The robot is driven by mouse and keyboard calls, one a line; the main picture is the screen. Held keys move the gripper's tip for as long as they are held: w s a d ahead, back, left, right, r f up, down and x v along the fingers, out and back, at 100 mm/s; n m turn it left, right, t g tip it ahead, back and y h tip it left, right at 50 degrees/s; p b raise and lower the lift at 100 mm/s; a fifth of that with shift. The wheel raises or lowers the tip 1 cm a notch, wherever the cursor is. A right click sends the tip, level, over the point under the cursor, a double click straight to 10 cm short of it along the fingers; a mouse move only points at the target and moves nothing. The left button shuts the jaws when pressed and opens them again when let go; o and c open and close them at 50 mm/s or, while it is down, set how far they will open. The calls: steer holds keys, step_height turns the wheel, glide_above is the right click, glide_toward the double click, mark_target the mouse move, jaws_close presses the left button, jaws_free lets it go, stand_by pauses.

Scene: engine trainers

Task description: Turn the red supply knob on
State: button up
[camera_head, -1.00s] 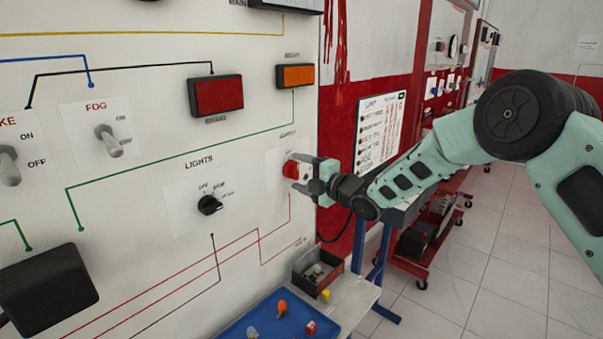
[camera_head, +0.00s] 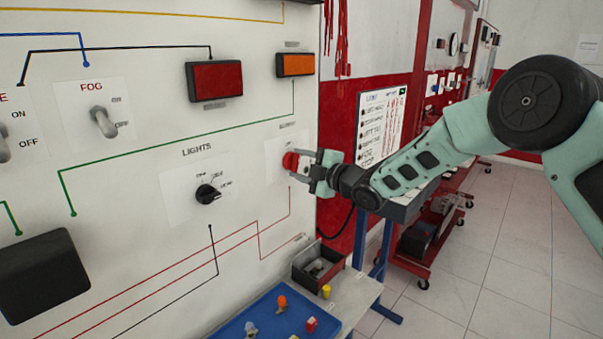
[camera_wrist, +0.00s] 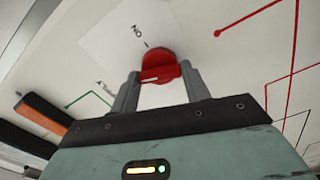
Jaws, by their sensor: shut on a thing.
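The red supply knob (camera_head: 290,161) sits on a white plate at the right side of the white panel (camera_head: 130,215). My gripper (camera_head: 299,165) reaches in from the right, with its fingers around the knob. In the wrist view the red knob (camera_wrist: 160,66) lies between the two fingertips (camera_wrist: 159,80), which are shut on its sides. A pale mark shows on the knob's near face. Small lettering stands on the plate around it, partly too small to read.
Left of the knob is a black LIGHTS knob (camera_head: 208,194). An orange lamp (camera_head: 295,65) and a red lamp (camera_head: 215,81) are above. Below stand a blue tray (camera_head: 240,325) with small parts and a dark open box (camera_head: 318,265). A red rack is behind my arm.

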steer(key=m+b, duration=0.1)
steer(key=m, duration=0.2)
steer(key=shift+f+m+b, duration=0.15)
steer(key=shift+m+b, duration=0.15)
steer(key=shift+m, duration=0.1)
steer(key=m, duration=0.3)
steer(key=shift+m+b, duration=0.3)
steer(key=m, duration=0.4)
steer(key=shift+m+p, duration=0.35)
steer(key=shift+m, duration=1.05)
steer(key=o, duration=1)
steer(key=b+v, duration=0.3)
steer(key=v, duration=1.4)
steer(key=shift+s+d, duration=0.2)
